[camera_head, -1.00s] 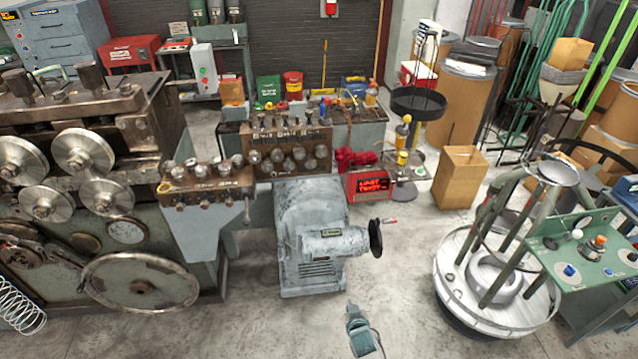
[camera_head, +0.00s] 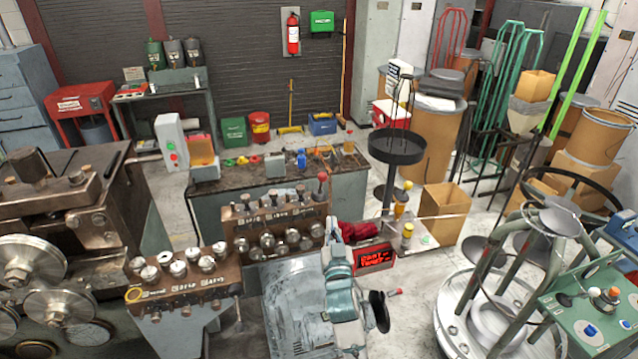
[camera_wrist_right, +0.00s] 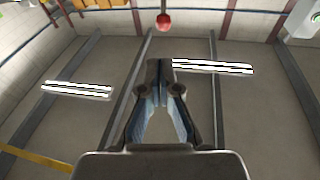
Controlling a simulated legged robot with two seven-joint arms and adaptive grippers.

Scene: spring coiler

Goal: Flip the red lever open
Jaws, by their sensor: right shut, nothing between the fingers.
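The red lever, a round red knob (camera_head: 322,178) on a thin stem, stands upright at the right end of the brown control box (camera_head: 275,233). My right gripper (camera_head: 334,228) reaches up from the bottom of the head view, just below and slightly right of the knob. In the right wrist view its fingers (camera_wrist_right: 160,66) are shut and empty, and the red knob (camera_wrist_right: 164,22) shows beyond the tips, apart from them. My left gripper is not in view.
A lower control box (camera_head: 185,280) with several knobs is at left, beside the big coiler rollers (camera_head: 30,260). A handwheel (camera_head: 379,311) is right of my arm.

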